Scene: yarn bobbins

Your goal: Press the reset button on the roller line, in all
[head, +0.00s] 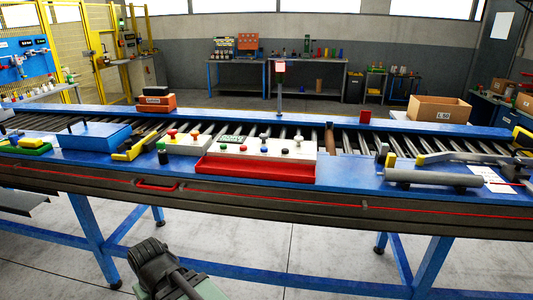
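The roller line (340,179) is a long blue-framed conveyor with dark rollers, crossing the whole head view. On its near side sit two pale control boxes. The left box (187,149) carries several knobs, among them a red one (172,133) and a yellow one (182,137). I cannot tell which is the reset button; labels are too small to read. Part of my arm shows at the bottom, well below the boxes; no gripper fingers are visible.
A red tray (255,172) lies in front of the right box. A blue case (95,135) stands left, beside yellow-handled tools. A grey cylinder (433,178) lies right. The floor in front is open.

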